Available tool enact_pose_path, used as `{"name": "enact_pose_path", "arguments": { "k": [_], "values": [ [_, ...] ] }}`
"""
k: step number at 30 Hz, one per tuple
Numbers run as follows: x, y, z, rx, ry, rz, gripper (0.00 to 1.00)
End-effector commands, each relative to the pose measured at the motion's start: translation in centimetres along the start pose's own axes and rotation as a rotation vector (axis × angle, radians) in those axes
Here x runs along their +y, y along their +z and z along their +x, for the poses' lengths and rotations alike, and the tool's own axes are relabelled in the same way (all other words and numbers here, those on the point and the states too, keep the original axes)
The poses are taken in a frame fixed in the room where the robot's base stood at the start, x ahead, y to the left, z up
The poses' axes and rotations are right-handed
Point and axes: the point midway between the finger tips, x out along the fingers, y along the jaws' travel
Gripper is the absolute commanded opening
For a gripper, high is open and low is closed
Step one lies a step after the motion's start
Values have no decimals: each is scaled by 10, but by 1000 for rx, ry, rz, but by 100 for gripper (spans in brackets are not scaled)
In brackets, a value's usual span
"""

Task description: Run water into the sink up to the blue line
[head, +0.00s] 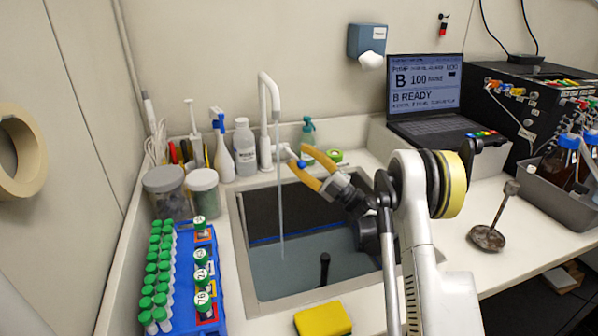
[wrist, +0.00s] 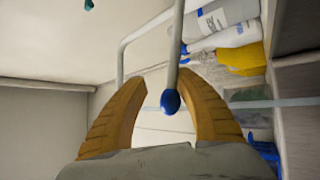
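The sink (head: 240,262) has a white tap (head: 265,115) at its back. A thin stream of water (head: 281,200) runs from the spout into it. Grey-blue water (head: 300,272) covers the bottom; its surface lies close below the blue line (head: 262,241) on the dark back wall. My arm hides the line's right end. My gripper (head: 297,158) is at the tap lever, which ends in a blue knob (head: 302,164).
A blue rack (head: 185,270) of green-capped tubes stands left of the sink, a yellow sponge (head: 322,320) at its front edge. Bottles (head: 244,148) and jars (head: 203,190) crowd the back left. A laptop (head: 425,95) and a grey bin (head: 562,195) stand right.

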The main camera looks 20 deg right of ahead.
Motion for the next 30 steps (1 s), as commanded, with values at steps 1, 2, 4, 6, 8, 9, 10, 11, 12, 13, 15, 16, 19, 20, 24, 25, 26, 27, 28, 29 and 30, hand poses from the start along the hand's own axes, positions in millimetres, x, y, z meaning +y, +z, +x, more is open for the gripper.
{"name": "enact_pose_path", "arguments": {
  "k": [1, 2, 4, 6, 8, 9, 10, 11, 12, 13, 15, 16, 19, 20, 24, 25, 26, 27, 28, 29, 30],
  "values": [
    [7, -2, 4, 0, 1, 0, 33],
    [10, -3, 6, 0, 1, 0, 33],
    [16, -5, 9, 0, 1, 0, 33],
    [20, -6, 11, 0, 1, 0, 33],
    [21, -6, 12, 0, 1, 0, 33],
    [21, -6, 12, 0, 1, 0, 33],
    [21, -6, 12, 0, 1, 0, 33],
    [21, -6, 12, 0, 1, 0, 33],
    [21, -6, 12, 0, 1, 0, 33],
    [21, -6, 12, 0, 1, 0, 33],
    [21, -6, 12, 0, 1, 0, 33],
    [21, -6, 12, 0, 1, 0, 33],
    [22, -7, 9, 0, 1, -1, 33],
    [23, -7, 7, -1, 1, -1, 33],
    [26, -9, -3, -1, 2, 0, 33],
    [27, -10, -5, -1, 2, 0, 33],
    [28, -10, -7, -2, 2, 0, 33],
    [29, -11, -10, -2, 2, -1, 33],
    [30, -12, -13, -2, 2, -1, 33],
    [30, -12, -15, -2, 2, -1, 33],
    [31, -13, -18, -1, 2, -1, 33]
  ]
}}
